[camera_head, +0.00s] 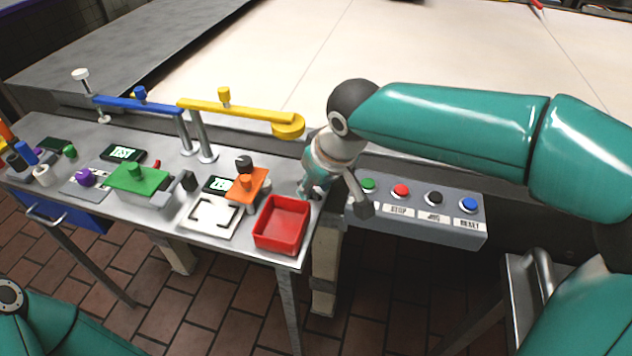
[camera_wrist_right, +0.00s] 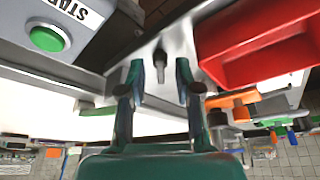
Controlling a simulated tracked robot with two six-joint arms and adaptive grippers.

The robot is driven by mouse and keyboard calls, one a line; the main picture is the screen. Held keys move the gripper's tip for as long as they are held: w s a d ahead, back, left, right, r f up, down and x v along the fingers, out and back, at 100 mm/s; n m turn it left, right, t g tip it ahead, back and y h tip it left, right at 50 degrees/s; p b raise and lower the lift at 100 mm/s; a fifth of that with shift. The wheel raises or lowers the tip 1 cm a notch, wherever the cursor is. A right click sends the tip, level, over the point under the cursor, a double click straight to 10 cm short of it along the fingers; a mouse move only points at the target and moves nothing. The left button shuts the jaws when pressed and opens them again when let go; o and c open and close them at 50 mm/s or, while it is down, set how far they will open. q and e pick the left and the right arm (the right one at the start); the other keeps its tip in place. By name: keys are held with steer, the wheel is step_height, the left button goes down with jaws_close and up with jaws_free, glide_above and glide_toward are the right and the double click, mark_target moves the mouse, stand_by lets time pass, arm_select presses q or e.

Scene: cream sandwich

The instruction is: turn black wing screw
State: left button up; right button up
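My right gripper (camera_head: 312,188) points down at the table's right end, just behind the red tray (camera_head: 282,224). In the right wrist view its two fingers (camera_wrist_right: 160,74) are apart, with nothing held. A small dark upright piece (camera_wrist_right: 160,58) shows in the gap between the fingertips; it looks like a screw, but its wings cannot be made out. In the head view the gripper hides that spot. A round black knob (camera_head: 243,162) stands behind the orange plate (camera_head: 247,186), left of the gripper. My left gripper is out of view.
The grey button box (camera_head: 430,226) sits right of the gripper, with green, red, black and blue buttons. A yellow arm (camera_head: 240,108) and a blue arm (camera_head: 137,104) stand on posts behind. The green plate (camera_head: 137,180) and a white-framed plate (camera_head: 211,215) crowd the table leftward.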

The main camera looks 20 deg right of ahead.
steer(key=v, duration=1.2)
steer(key=shift+f, duration=0.15)
